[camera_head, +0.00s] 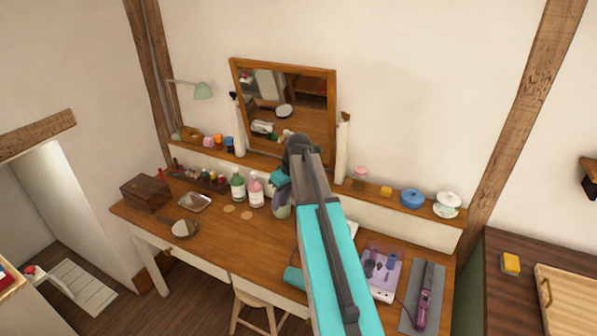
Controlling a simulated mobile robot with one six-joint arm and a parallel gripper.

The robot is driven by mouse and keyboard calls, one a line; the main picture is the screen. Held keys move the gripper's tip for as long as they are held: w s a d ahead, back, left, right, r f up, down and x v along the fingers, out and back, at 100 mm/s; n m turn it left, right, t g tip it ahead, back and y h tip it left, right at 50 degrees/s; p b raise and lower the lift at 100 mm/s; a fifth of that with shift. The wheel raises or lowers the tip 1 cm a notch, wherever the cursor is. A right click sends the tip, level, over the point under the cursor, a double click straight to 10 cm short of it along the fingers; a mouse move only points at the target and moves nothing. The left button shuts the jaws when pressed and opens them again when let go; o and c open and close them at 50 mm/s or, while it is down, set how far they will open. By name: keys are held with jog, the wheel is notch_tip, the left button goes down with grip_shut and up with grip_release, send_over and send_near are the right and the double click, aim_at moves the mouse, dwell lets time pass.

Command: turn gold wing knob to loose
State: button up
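A wood-framed mirror (333,105) stands tilted between two white posts at the back of the dressing table (215,235). A small brown-gold piece (346,116) sits at the top of the right post and may be the wing knob; it is too small to make out wings or its turn. A dark piece (233,96) sits at the top of the left post. My teal arm reaches up over the table to just below the mirror. My gripper (280,180) is near the arm's far end, left of the right post and apart from both top pieces; its fingers are not clear.
Green (237,188) and pink (256,192) bottles stand close left of my arm. A lamp (203,91) is at the left. The wall above the right shelf is clear.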

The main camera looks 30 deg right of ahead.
jog(key=s+a+f+m+g+b, duration=0.1)
jog(key=s+a+f, duration=0.3)
jog(key=a+f, duration=0.3)
jog(key=s+a+f+g+h+b, duration=0.1)
jog(key=s+a+f, duration=0.35)
jog(key=f, duration=0.45)
jog(key=s+a+f+m+g+b, duration=0.1)
jog(key=s+a+f, duration=0.3)
jog(key=a+f, duration=0.25)
jog(key=s+a+f+g+b, duration=0.2)
jog(key=s+f+b, duration=0.6)
jog(key=s+f, duration=0.6)
jog(key=s+a+f+g+h+b, duration=0.1)
jog(key=s+a+f+g+b, duration=0.1)
jog(key=s+f+b, duration=0.7)
jog(key=s+a+f, duration=0.1)
jog(key=s+f, duration=0.2)
jog(key=f, duration=0.4)
jog(key=s+f, duration=0.3)
jog(key=f, duration=0.4)
jog(key=shift+s+a+f+m+g, duration=0.2)
jog(key=shift+a+f+m+g, duration=0.15)
jog(key=shift+a+m+g, duration=0.05)
jog(key=shift+a, duration=0.1)
